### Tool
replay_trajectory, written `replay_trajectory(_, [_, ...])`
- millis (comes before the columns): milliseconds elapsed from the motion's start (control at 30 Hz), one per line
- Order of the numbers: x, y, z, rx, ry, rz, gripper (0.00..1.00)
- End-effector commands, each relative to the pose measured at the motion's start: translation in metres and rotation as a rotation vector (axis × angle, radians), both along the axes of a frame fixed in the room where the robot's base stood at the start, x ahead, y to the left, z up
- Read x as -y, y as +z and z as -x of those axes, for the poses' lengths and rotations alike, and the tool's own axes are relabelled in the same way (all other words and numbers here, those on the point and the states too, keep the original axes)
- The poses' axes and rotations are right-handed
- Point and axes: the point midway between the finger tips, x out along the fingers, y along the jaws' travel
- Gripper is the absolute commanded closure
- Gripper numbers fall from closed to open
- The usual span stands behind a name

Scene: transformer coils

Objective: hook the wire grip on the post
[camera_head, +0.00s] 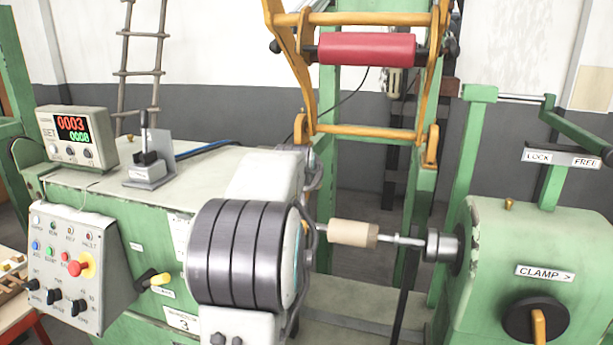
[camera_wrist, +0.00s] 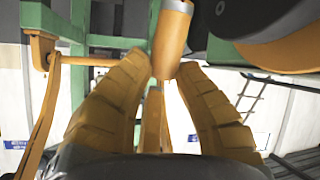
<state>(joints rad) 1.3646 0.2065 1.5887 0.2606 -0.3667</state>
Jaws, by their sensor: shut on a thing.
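My gripper's two ribbed tan fingers (camera_wrist: 165,82) close in towards each other in the wrist view. An orange-brown cylinder with a pale end, apparently the wire grip (camera_wrist: 171,42), stands at their tips. In the head view my own arm hides the fingers and the grip, so how they touch cannot be told there. No thing is clear enough to name as the post.
A tan core (camera_head: 352,233) sits on a shaft beside my arm, left of the green clamp housing (camera_head: 530,245). An orange frame (camera_head: 365,130) with a red roller (camera_head: 366,48) stands behind. The control box (camera_head: 80,265) is at left.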

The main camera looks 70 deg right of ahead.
Motion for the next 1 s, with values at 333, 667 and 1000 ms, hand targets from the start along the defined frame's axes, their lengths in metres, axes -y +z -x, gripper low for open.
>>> replay_trajectory(333, [0.000,-0.001,0.000,0.000,-0.001,0.001,1.00])
replay_trajectory(667, [0.000,-0.009,0.000,0.000,-0.001,0.001,1.00])
replay_trajectory(1000, [0.000,-0.018,0.000,0.000,-0.001,0.001,1.00])
